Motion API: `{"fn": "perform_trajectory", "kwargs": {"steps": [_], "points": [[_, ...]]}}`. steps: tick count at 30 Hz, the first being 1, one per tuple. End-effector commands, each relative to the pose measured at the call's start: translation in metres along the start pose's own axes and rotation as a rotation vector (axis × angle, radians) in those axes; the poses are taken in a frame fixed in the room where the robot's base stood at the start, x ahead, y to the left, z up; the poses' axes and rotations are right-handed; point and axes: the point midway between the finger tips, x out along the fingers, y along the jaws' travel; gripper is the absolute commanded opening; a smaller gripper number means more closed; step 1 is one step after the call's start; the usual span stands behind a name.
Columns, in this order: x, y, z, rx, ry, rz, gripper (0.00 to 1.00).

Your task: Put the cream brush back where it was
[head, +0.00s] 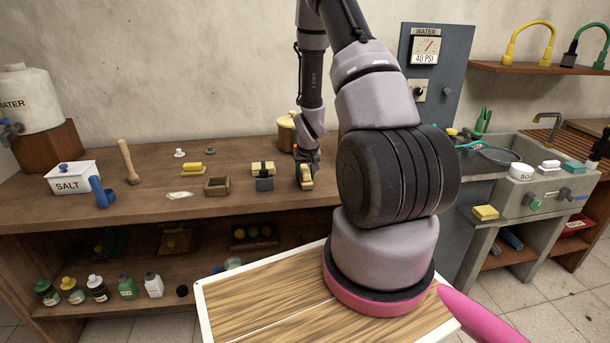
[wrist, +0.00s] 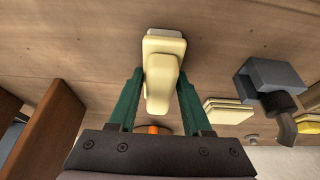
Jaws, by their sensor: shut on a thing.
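The cream brush (wrist: 162,75) is between the two green fingers of my gripper (wrist: 155,97) in the wrist view. My gripper is shut on its body, with a finger on either side. In the head view the cream brush (head: 306,179) shows at the end of my arm, over the wooden workbench (head: 230,195). My gripper (head: 305,168) is partly hidden there by the wrist. I cannot tell whether the brush touches the bench top.
Left of the brush are a grey block tool (head: 264,184), a wooden box (head: 217,186) and yellow sponges (head: 191,169). A cream pot (head: 287,133) stands behind. A stone sink (head: 540,185) is at right.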

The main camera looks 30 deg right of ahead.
Motion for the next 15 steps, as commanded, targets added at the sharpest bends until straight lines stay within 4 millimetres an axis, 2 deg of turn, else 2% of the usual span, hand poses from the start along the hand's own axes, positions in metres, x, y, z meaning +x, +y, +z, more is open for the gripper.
{"fn": "perform_trajectory", "kwargs": {"steps": [7, 8, 9, 10, 15], "points": [[0.0024, 0.0, 0.0011, 0.0, 0.0, 0.0, 0.0], [0.0023, -0.0001, 0.0009, 0.0, 0.0, 0.0, 0.57], [0.0021, -0.0001, 0.0008, 0.0, 0.0, 0.0, 0.72], [0.002, -0.0001, 0.0008, 0.0, 0.0, 0.0, 0.79], [0.0019, -0.0001, 0.0008, 0.0, 0.0, 0.0, 0.79]]}}
